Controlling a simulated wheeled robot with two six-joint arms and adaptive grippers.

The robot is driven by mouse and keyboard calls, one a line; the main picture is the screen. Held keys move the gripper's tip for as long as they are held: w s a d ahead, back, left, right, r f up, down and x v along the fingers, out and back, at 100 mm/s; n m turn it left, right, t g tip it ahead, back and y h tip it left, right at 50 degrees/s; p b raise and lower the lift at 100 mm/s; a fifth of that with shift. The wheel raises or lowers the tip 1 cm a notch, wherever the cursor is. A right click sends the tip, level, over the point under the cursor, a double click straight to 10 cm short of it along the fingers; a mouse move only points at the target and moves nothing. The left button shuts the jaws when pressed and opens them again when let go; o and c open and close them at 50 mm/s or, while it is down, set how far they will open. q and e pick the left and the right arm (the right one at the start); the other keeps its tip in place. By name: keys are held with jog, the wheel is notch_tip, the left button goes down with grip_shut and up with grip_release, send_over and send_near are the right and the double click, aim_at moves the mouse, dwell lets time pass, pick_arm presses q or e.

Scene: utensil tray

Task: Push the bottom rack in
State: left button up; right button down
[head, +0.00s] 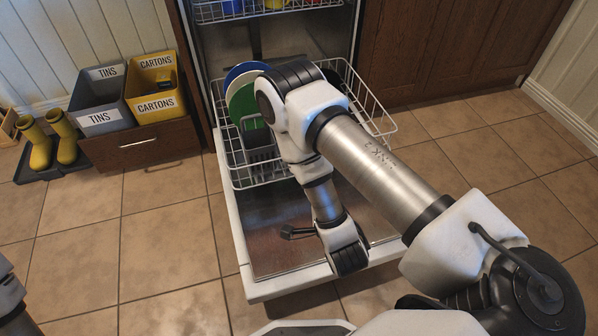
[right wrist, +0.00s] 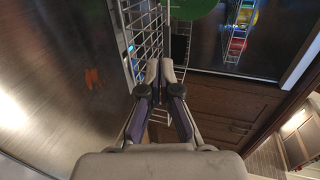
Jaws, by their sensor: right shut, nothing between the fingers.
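The bottom rack (head: 238,165), a white wire basket, is pulled out over the open dishwasher door (head: 270,285). It holds a green plate (head: 240,97), a blue-and-white plate (head: 240,72) and a grey cutlery basket (head: 258,140). My right arm crosses in front and hides part of the rack; its gripper is hidden in the head view. In the right wrist view my right gripper (right wrist: 165,72) is shut and empty, its tips at the rack's wires (right wrist: 145,40). I cannot tell whether they touch. Only part of my left arm shows at the lower left of the head view.
The top rack (head: 265,8) is inside the dishwasher. Grey and yellow bins (head: 100,115) and yellow boots (head: 50,140) stand at the left. A brown cabinet (head: 440,45) is at the right. The tiled floor around the door is clear.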

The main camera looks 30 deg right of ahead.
jog(key=r+b+x, duration=0.1)
jog(key=b+x, duration=0.5)
jog(key=x, duration=0.6)
jog(key=shift+w, duration=0.55)
jog(key=shift+d, duration=0.1)
